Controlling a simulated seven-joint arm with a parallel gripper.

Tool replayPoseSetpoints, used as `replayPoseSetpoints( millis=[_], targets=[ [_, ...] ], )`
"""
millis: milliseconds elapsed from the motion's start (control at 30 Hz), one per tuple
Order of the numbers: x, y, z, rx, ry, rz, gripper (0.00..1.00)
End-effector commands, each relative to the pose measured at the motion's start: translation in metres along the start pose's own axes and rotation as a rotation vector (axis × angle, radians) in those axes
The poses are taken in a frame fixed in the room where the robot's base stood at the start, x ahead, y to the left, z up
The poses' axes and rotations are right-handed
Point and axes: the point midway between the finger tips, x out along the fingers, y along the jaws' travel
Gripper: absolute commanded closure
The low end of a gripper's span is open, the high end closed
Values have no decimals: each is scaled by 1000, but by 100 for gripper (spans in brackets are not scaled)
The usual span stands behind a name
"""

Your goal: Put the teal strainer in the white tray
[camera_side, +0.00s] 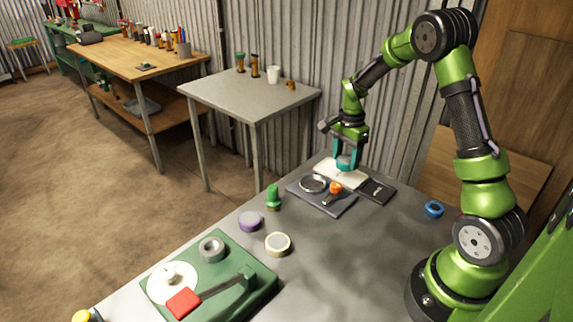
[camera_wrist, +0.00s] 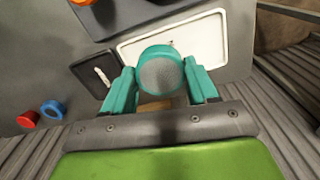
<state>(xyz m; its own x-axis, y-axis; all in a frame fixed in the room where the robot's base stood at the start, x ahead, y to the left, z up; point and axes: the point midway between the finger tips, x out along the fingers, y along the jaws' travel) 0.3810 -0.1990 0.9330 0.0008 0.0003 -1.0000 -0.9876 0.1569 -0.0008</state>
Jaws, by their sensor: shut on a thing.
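The teal strainer (camera_wrist: 160,74) has a round grey mesh face and sits between the two teal fingers of my gripper (camera_wrist: 163,88) in the wrist view. My gripper is shut on it. In the side view my gripper (camera_side: 347,161) points down at the far end of the grey table, and the strainer is hard to tell from the teal fingers. The white tray (camera_side: 335,174) lies below the gripper; in the wrist view the tray (camera_wrist: 208,42) shows behind and to the right of the strainer, which covers part of its near edge. The strainer's height above the tray is unclear.
A black tray (camera_side: 377,191) holding a small pale item lies beside the white tray. A dark grey board (camera_side: 340,207) carries a round metal dish (camera_side: 313,183) and an orange-topped item (camera_side: 335,187). A blue ring (camera_side: 434,208) lies right.

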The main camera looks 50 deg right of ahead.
Motion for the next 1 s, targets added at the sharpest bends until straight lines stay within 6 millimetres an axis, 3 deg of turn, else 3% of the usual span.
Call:
replayPoseSetpoints(
  millis=[300, 500, 900, 933, 1000],
  targets=[
    [3, -22, -8, -1, 0, 1, 73],
    [35, -20, -7, 0, -1, 3, 73],
    [41, -20, -7, 0, 0, 1, 73],
    [40, -20, -7, 0, 0, 0, 37],
    [40, -20, -7, 0, 0, 0, 27]
  ],
)
